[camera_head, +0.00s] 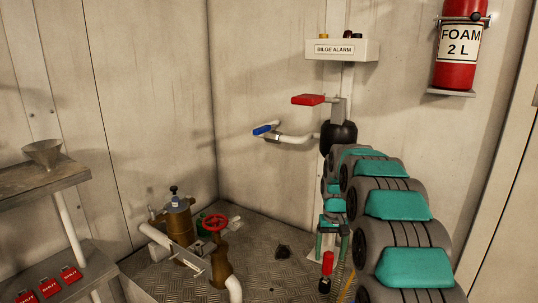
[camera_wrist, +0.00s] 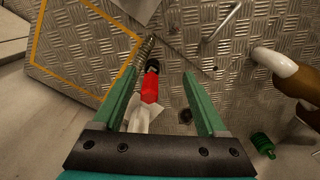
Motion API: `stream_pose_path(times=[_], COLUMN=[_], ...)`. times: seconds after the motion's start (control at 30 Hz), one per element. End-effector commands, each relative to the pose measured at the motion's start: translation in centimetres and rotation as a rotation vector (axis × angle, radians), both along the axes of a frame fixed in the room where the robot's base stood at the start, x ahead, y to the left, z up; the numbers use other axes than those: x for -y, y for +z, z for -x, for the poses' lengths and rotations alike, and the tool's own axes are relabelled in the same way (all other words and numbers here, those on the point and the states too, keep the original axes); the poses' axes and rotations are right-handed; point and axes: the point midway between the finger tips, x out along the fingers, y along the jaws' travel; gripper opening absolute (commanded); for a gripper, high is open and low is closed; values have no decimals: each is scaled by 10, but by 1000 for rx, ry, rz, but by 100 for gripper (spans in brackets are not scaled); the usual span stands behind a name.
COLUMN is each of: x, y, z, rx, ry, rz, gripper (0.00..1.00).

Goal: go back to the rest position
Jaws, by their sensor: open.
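My gripper (camera_head: 332,240) hangs low at the end of my grey and teal arm, pointing down toward the floor. In the wrist view my gripper (camera_wrist: 166,84) has its two green fingers wide apart, with nothing held between them. A red object (camera_wrist: 150,88) with a black end and a pale lower part shows below the gap between the fingers. In the head view the red object (camera_head: 327,263) appears just under the gripper. I cannot tell its exact height or distance from the fingertips.
A brown pump with a red handwheel (camera_head: 215,222) stands on the tread-plate floor (camera_head: 262,243), left of my gripper. A blue-handled pipe (camera_head: 263,130), a red lever (camera_head: 308,99) and the bilge alarm box (camera_head: 342,49) are at the wall. A shelf (camera_head: 45,188) with a funnel is at left.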

Motion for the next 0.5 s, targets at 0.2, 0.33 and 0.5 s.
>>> stream_pose_path(times=[0.2, 0.33, 0.5], x=[-10, -16, -22], y=[31, 45, 61], z=[54, 88, 133], rx=[-19, -30, -42], ry=[13, 19, 27], rz=[-3, -5, -5], gripper=[75, 75, 75])
